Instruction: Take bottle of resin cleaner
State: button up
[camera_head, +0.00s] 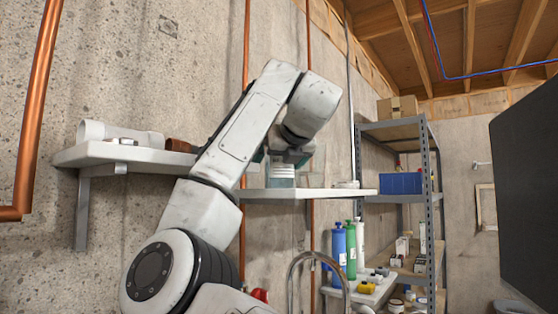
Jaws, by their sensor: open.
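Several bottles stand on a low white surface right of centre: a blue bottle (338,247), a green bottle (351,250) and a white bottle (360,238). A pale, squarish container (280,178) stands on the white wall shelf (330,193). Labels are too small to read, so I cannot tell which thing is the resin cleaner. My gripper (288,158) is open and points down, just above or around the pale container. The wrist hides part of the fingers, and I cannot tell whether they touch it.
Another wall shelf (85,153) at left carries a white roll (120,133). A metal rack (430,180) at right holds a blue bin (401,183) and a cardboard box (397,107). Copper pipes (36,110) run along the wall. A dark panel (528,190) blocks the far right.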

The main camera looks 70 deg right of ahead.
jog(key=shift+c, duration=0.5)
jog(key=c, duration=1)
jog(key=shift+c, duration=0.6)
jog(key=shift+r, duration=0.15)
